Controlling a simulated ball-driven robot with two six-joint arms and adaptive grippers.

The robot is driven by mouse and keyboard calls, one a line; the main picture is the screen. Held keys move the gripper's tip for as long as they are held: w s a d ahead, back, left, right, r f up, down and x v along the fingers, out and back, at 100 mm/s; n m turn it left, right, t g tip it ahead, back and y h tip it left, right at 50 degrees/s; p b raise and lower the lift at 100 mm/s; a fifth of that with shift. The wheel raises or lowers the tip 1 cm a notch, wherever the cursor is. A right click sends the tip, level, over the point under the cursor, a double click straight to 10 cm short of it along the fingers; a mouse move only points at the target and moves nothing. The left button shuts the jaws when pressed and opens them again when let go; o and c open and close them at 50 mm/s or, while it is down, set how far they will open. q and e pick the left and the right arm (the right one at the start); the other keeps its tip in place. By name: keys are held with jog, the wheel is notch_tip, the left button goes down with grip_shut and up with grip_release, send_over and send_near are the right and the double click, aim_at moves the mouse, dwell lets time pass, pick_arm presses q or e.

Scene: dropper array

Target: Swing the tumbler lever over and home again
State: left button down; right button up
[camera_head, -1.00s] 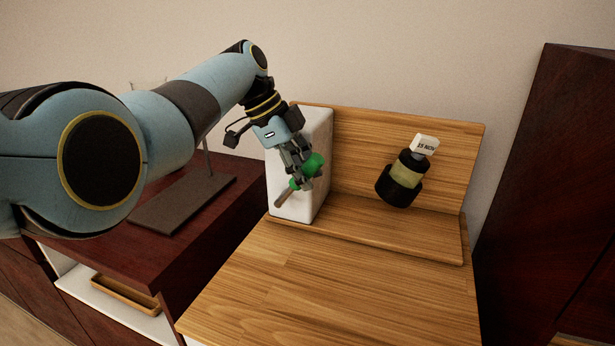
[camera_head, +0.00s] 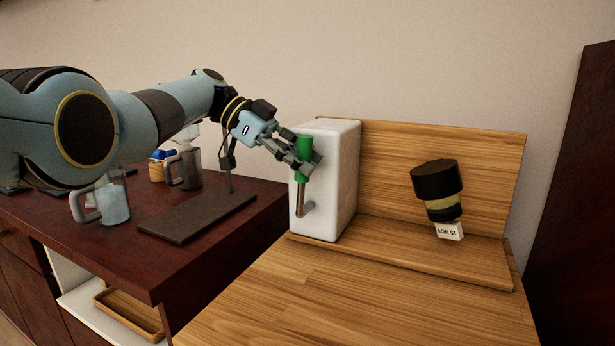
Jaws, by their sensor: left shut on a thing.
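The lever has a green handle (camera_head: 304,146) and a thin metal rod (camera_head: 300,200), on the front of a white box (camera_head: 338,180). The handle stands nearly straight up above the rod's lower end. My left gripper (camera_head: 306,163) is shut on the green handle and partly covers it. My right gripper is not in view.
The wooden worktop (camera_head: 350,300) in front is clear. On the dark counter at left are a glass mug (camera_head: 115,205), a grey mug (camera_head: 187,170) and a stand with a flat dark base (camera_head: 198,217). A wooden tray (camera_head: 128,312) lies on a shelf below.

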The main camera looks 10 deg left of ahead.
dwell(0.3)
pick_arm(q)
jog(key=c, duration=1)
grip_release()
jog(key=shift+c, duration=0.2)
notch_tip(320, 180, up, 10)
jog(key=shift+f, duration=0.1)
jog(key=shift+c, duration=0.4)
